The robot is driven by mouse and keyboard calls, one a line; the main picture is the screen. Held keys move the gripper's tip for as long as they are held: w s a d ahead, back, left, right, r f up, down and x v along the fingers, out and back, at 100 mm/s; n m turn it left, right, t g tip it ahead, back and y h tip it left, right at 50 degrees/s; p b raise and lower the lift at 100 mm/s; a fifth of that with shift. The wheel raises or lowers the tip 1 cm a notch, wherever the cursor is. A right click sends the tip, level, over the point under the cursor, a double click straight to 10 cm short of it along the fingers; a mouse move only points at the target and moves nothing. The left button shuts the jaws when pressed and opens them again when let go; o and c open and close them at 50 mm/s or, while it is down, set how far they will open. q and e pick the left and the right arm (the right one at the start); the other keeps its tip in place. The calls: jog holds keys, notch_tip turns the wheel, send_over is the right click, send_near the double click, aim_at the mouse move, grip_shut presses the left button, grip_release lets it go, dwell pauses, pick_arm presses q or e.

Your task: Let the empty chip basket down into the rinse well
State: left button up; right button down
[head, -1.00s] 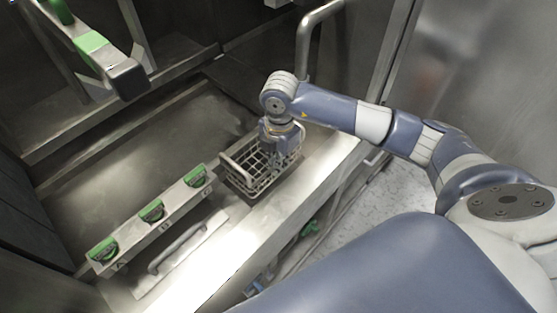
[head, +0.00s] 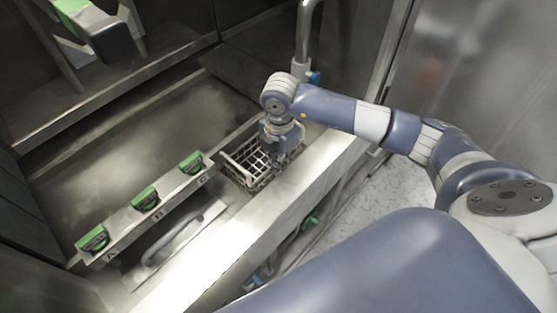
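The chip basket (head: 243,174) is an empty wire basket with a pale rim, right of centre in the head view. It sits down in the rinse well, the opening at the right end of the steel counter, with its rim near the counter's level. I cannot tell whether it touches the bottom. My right gripper (head: 282,158) points down at the right part of the basket and appears shut on it. The fingertips are small and partly hidden by the gripper body and the basket wires. My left gripper is not in view.
A steel strip with green-topped pieces (head: 146,198) marked A, B and C runs left of the well. A bar handle (head: 185,236) lies in front of it. A standing pipe (head: 303,45) rises behind my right wrist. A wide steel basin (head: 130,140) lies beyond the strip.

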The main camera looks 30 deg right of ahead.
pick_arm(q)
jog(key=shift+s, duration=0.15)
pick_arm(e)
jog(key=c, duration=1.7)
grip_release()
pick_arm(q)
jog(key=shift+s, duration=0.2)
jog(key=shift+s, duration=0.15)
pick_arm(e)
jog(key=shift+r, duration=0.1)
